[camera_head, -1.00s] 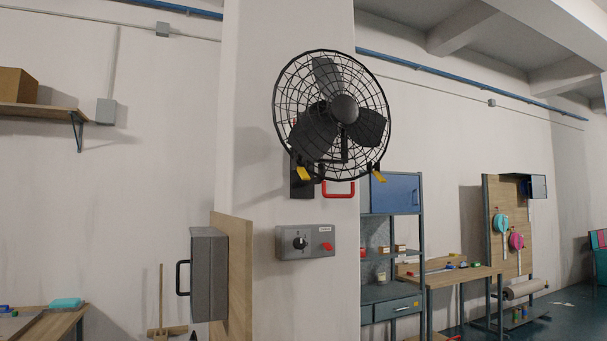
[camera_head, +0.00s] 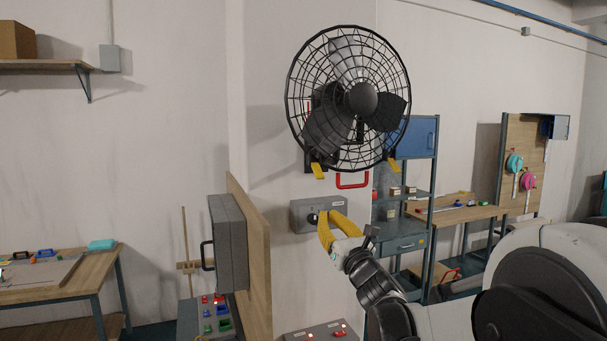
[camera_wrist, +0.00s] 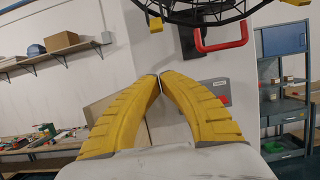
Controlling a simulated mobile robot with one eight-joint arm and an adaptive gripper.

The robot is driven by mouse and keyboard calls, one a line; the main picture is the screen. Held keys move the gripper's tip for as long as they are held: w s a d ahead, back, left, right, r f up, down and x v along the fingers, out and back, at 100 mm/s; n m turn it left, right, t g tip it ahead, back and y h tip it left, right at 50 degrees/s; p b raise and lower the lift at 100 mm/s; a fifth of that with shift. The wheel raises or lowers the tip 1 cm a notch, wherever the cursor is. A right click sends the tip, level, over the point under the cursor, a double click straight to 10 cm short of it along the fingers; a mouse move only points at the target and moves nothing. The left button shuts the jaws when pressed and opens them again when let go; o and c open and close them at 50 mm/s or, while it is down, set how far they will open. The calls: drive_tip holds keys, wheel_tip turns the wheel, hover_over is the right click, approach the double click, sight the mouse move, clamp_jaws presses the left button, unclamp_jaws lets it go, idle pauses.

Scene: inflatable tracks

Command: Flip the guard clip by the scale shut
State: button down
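A black caged fan (camera_head: 348,100) is mounted on the white pillar. Two yellow clips hang at its lower rim, a left clip (camera_head: 318,171) and a right clip (camera_head: 393,165). In the wrist view the left clip (camera_wrist: 156,24) is above my fingertips, and the right clip (camera_wrist: 289,23) is farther right. I cannot make out a scale or tell which clip is by it. Whether either clip is open or shut is unclear. My gripper (camera_head: 328,214) has yellow fingers and is below the fan, apart from the clips. In the wrist view its tips (camera_wrist: 160,75) meet, holding nothing.
A red handle (camera_head: 352,180) sits under the fan. A grey control box (camera_head: 302,217) is behind my fingers. A grey cabinet (camera_head: 228,240) on a wooden board stands left. Shelves (camera_head: 405,220) and a bench are right; another bench (camera_head: 90,275) is left.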

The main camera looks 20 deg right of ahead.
sight(317, 171)
idle(0.3)
drive_tip(key=w+r+p, duration=0.3)
drive_tip(key=w+r, duration=0.3)
drive_tip(key=w, duration=0.1)
drive_tip(key=shift+a+r, duration=0.15)
drive_tip(key=shift+r, duration=0.05)
idle(0.5)
drive_tip(key=shift+s+a, duration=0.1)
